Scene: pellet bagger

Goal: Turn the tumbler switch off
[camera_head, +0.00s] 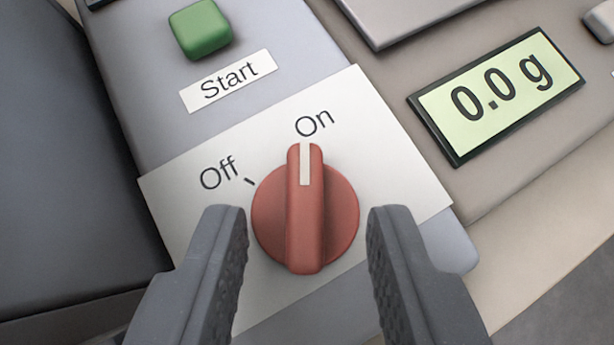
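The tumbler switch (305,225) is a round red knob with a raised grip bar and a white pointer mark. It sits on a white label plate (400,180) printed "Off" and "On". The pointer aims at "On"; "Off" with its short tick is to the upper left of the knob. My gripper (307,228) is open, with one dark grey finger on the left of the knob and one on the right. Gaps show between both fingers and the grip bar, and nothing is held. How far the fingertips are above the plate is hard to tell.
A green button (201,29) with a "Start" label (228,81) is above the switch on the same grey panel. A display (497,94) reading "0.0 g" is at the right. A dark grey body (60,150) fills the left side.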

